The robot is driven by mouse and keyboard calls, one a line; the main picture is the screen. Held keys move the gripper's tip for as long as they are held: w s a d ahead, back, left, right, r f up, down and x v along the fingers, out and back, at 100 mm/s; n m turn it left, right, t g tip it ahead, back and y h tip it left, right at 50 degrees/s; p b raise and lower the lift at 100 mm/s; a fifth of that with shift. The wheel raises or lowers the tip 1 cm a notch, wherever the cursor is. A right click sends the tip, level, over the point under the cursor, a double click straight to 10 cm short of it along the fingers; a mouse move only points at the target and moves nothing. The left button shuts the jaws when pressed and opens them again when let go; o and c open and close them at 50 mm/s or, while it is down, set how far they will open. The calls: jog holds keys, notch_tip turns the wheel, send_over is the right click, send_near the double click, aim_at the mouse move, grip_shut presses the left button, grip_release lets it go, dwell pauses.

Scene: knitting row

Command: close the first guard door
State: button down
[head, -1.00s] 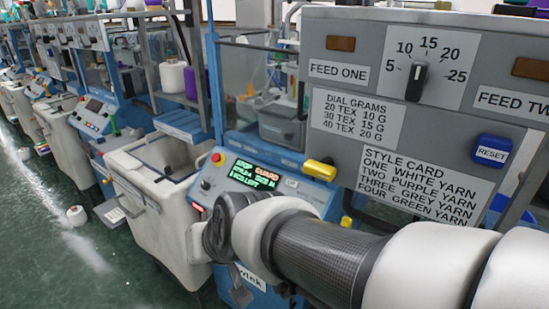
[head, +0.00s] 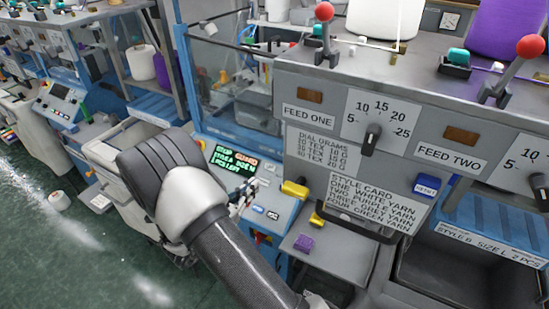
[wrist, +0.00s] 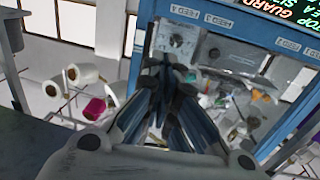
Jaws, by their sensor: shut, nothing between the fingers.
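The first knitting machine has a blue-framed guard with clear panels (head: 228,85) in the head view. Which panel is the guard door, and how far it stands open, I cannot tell. The machine's screen (head: 232,162) shows green lines and the word GUARD in red; it also shows in the wrist view (wrist: 268,20). My gripper (wrist: 172,68) is shut and empty in the wrist view, in front of a blue-framed opening with FEED labels (wrist: 238,28). In the head view my arm hides most of the gripper, which is near the control panel.
A grey feed panel (head: 330,120) with dials and red-knobbed levers (head: 326,14) stands to the right. A pale bin (head: 110,150) stands left of the machine. Yarn cones (wrist: 80,72) show at left in the wrist view.

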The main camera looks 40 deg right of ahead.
jog(key=x, duration=1.4)
jog(key=shift+s+r, duration=0.15)
jog(key=shift+s, duration=0.15)
jog(key=shift+d, duration=0.1)
jog(key=b+x, duration=0.1)
jog(key=x, duration=0.3)
jog(key=shift+d, duration=0.15)
jog(key=shift+r, duration=0.1)
jog(key=shift+b, duration=0.35)
